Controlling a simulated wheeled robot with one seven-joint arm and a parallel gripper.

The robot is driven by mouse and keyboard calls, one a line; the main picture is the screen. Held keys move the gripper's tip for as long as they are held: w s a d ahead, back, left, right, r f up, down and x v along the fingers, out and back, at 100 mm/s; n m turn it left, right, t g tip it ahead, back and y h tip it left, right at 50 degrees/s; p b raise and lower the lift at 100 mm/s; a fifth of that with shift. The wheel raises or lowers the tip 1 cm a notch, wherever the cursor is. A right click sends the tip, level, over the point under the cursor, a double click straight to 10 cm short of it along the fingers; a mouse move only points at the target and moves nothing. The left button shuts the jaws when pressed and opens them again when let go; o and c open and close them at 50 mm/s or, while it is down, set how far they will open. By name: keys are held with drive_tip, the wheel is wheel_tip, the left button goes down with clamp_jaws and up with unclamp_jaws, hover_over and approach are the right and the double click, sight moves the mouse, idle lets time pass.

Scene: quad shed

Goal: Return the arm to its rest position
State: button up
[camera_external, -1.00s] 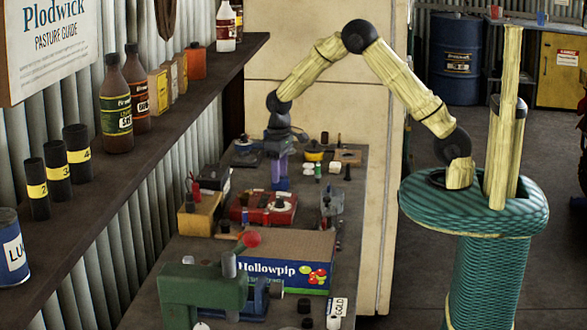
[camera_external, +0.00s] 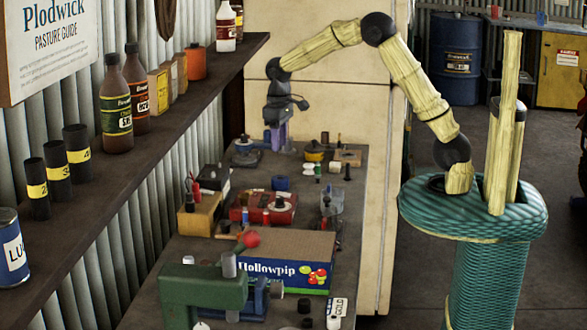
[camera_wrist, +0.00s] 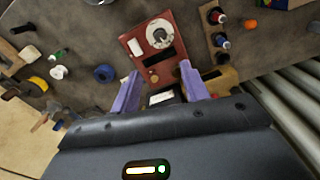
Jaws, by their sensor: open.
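My gripper (camera_external: 277,146) hangs above the far part of the workbench (camera_external: 215,262), pointing down. In the wrist view its two purple fingers (camera_wrist: 160,73) stand apart with nothing held between them. A blue round piece (camera_external: 281,183) sits on the bench below and in front of the gripper; it also shows in the wrist view (camera_wrist: 104,73), left of the fingers. My arm is bent, with its elbow high.
A red box with a dial (camera_external: 263,208) is on the bench, also ahead of the fingers in the wrist view (camera_wrist: 165,45). A Hollowpip carton (camera_external: 287,262) and a green machine (camera_external: 203,298) stand nearer. A shelf (camera_external: 165,110) with bottles runs along the left wall.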

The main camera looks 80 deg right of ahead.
drive_tip(key=s+a+f+n+t, duration=0.1)
drive_tip(key=s+a, duration=0.3)
drive_tip(key=s, duration=0.6)
drive_tip(key=s+a+f+n+t, duration=0.1)
drive_tip(key=s+a, duration=0.3)
drive_tip(key=s, duration=0.6)
drive_tip(key=shift+s+a+f+n+t, duration=0.25)
drive_tip(key=shift+f+n+t, duration=0.05)
drive_tip(key=shift+f, duration=0.25)
drive_tip(key=s+b+x, duration=0.1)
drive_tip(key=b+x, duration=0.3)
drive_tip(key=b, duration=0.1)
drive_tip(key=s+b+x, duration=0.1)
drive_tip(key=b+x, duration=0.3)
drive_tip(key=x, duration=0.1)
drive_tip(key=s+b+x, duration=0.1)
drive_tip(key=b+x, duration=0.4)
drive_tip(key=shift+f+b, duration=0.3)
drive_tip(key=shift+f, duration=0.2)
drive_tip(key=shift+r, duration=0.15)
